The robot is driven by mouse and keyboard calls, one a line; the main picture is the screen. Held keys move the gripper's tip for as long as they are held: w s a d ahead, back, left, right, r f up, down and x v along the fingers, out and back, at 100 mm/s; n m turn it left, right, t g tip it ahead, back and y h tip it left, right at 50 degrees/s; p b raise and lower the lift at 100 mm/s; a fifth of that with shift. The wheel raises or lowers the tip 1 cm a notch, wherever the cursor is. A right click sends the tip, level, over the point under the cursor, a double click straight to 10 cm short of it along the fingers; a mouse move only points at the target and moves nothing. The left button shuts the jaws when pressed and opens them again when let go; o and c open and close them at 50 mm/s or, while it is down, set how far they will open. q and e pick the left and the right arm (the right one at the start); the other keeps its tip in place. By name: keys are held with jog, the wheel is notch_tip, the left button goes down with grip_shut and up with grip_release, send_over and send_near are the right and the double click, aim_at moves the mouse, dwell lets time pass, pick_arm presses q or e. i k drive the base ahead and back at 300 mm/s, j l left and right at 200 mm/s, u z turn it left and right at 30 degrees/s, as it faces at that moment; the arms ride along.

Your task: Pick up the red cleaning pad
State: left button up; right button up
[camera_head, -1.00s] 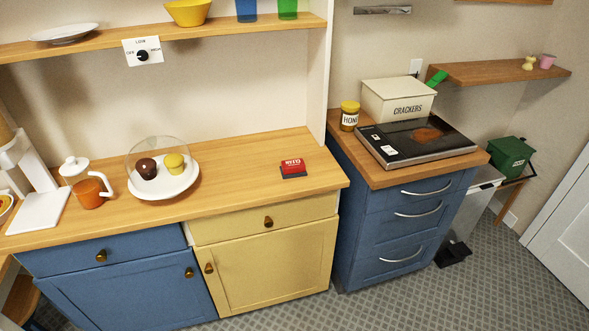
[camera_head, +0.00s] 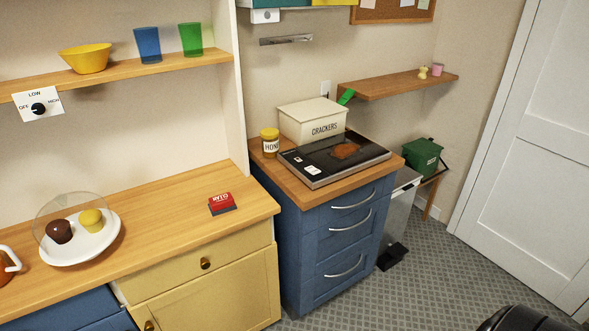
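A small red pad with a dark underside and white lettering, the red cleaning pad (camera_head: 222,202), lies on the wooden counter (camera_head: 175,208) near its right end. Nothing touches it or covers it. Neither of my grippers is visible in the head view. A dark rounded shape, cut off at the lower right edge, is too partial to identify.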

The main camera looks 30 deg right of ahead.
aim_at(218, 205)
jog(key=i+j+z, duration=0.25)
jog(key=j, duration=0.35)
jog(key=i+j+z, duration=0.1)
jog(key=i+j, duration=0.15)
jog(key=i+j+z, duration=0.1)
jog(key=j, duration=0.3)
jog(key=i+j+z, duration=0.1)
jog(key=j, duration=0.25)
